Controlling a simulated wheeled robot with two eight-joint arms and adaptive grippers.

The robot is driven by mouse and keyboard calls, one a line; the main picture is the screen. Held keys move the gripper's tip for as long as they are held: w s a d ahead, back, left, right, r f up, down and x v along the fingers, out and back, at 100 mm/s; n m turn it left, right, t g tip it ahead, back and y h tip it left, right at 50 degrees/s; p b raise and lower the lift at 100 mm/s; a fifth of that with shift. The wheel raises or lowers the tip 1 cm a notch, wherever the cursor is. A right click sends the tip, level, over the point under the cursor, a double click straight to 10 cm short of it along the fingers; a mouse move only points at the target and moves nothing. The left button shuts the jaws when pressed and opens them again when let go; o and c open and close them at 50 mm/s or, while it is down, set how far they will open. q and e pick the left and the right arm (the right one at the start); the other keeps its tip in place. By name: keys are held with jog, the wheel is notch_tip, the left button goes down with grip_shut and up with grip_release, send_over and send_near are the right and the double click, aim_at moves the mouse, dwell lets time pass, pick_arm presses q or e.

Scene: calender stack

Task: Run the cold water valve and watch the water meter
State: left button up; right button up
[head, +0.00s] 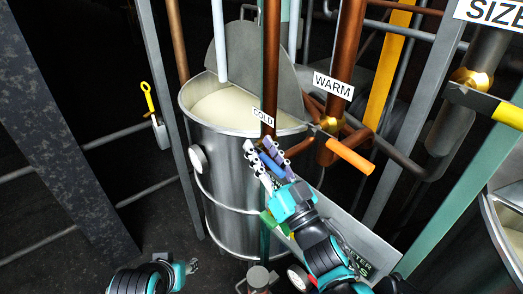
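The cold water pipe is the brown upright pipe (271,60) with a "COLD" label (263,117). A blue valve handle (271,165) shows at its lower end. My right gripper (260,146) is at this handle, its fingers apart with the blue handle seen between them; whether they press on it I cannot tell. A sign (360,262) partly reading "TER" and a round dial (298,278) show beside my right arm, which hides part of that area.
A steel vat (228,185) with pale contents and a half-raised lid (250,60) stands behind the valve. The "WARM" pipe (343,40) with an orange handle (348,155) is close on the right. A grey post (170,120) and a green beam (455,200) flank the area.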

jog(key=shift+s+d, duration=0.2)
jog(key=shift+s, duration=0.05)
jog(key=shift+c, duration=1)
jog(key=c, duration=0.6)
pick_arm(q)
jog(key=shift+s+d, duration=0.2)
pick_arm(e)
grip_shut()
pick_arm(q)
jog(key=shift+d+r, duration=0.1)
pick_arm(e)
jog(key=shift+d, duration=0.1)
